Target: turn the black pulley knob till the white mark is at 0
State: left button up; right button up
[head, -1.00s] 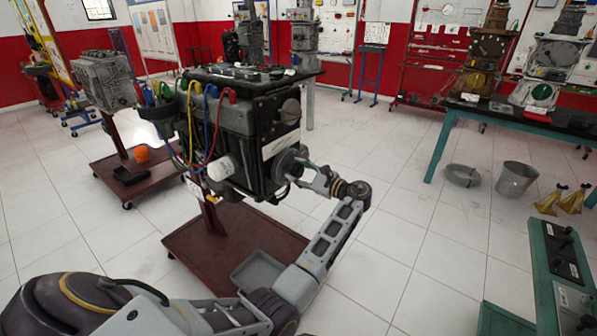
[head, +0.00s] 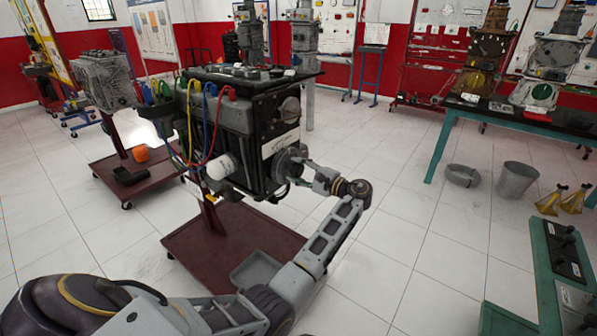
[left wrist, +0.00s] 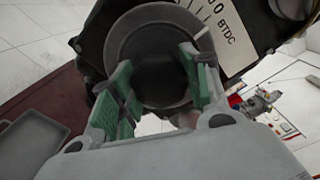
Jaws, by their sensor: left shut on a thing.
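The black pulley knob (left wrist: 155,75) sits at the centre of a grey pulley ring (left wrist: 122,40), in front of the engine. In the head view the pulley (head: 288,161) is on the engine's right-hand face, partly covered by my gripper. My left gripper (left wrist: 158,78) has its green-padded fingers on either side of the knob, shut on it; it also shows in the head view (head: 308,172). A short white mark (left wrist: 201,33) shows on the ring's upper right, close to the scale plate (left wrist: 235,48) reading "0 BTDC". The 0 is at the picture's top edge.
The engine (head: 240,125) stands on a dark red wheeled base (head: 195,245) with a grey tray (head: 257,268). Coloured cables hang on its left side. A teal bench (head: 560,265) is at right. The tiled floor between is clear.

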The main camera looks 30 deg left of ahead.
pick_arm(q)
jog(key=o, duration=1)
jog(key=shift+d, duration=0.1)
jog(key=d, duration=0.8)
jog(key=s+d, duration=0.1)
jog(key=d, duration=0.3)
jog(key=shift+a+f, duration=0.1)
